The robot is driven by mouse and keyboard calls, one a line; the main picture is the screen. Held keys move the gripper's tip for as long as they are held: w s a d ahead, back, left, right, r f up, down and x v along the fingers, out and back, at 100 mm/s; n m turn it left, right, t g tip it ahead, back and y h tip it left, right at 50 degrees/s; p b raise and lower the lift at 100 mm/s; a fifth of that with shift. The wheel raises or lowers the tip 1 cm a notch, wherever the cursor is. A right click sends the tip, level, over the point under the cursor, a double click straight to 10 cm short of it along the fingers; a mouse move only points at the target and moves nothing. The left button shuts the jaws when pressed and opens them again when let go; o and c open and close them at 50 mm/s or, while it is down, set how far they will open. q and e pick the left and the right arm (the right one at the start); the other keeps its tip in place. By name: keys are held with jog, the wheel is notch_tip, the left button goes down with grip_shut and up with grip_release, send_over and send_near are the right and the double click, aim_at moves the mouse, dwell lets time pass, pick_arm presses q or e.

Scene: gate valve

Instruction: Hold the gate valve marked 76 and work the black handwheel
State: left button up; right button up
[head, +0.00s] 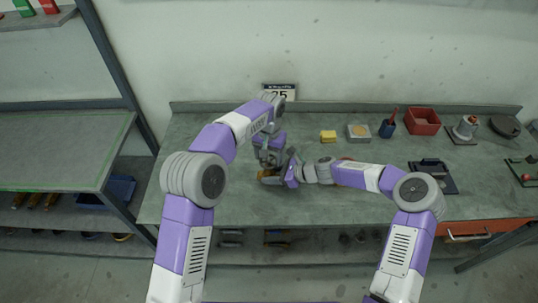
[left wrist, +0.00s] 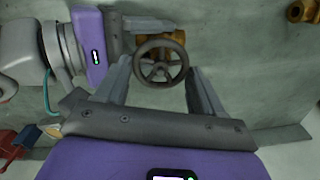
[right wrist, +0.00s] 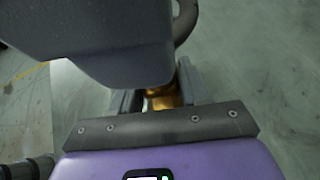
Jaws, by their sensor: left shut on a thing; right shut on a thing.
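The black handwheel (left wrist: 161,70) faces the left wrist camera, with the brass gate valve body (left wrist: 177,37) partly hidden behind it. My left gripper (left wrist: 160,66) has a finger on each side of the wheel and is shut on its rim. My right gripper (right wrist: 158,99) is shut on the brass valve body (right wrist: 163,98), with a grey part of my left gripper blocking much of that view. In the head view both grippers meet over the bench, and the valve is mostly hidden between them. The mark 76 cannot be read.
A number card (head: 280,91) stands at the bench back. A yellow block (head: 328,136), a box with a yellow top (head: 359,132), a blue cup (head: 387,128) and a red bin (head: 423,121) stand to the right. Another brass fitting (left wrist: 302,11) shows in the left wrist view. The bench's front left is clear.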

aim_at(268, 159)
pick_arm(q)
jog(key=shift+r, duration=0.1)
jog(key=o, duration=1.1)
jog(key=shift+c, duration=0.2)
jog(key=shift+s+d, duration=0.1)
jog(key=shift+d, duration=0.15)
notch_tip(268, 159, up, 7)
jog(key=shift+f, duration=0.1)
jog(key=shift+a+r, duration=0.3)
jog(key=shift+r, duration=0.3)
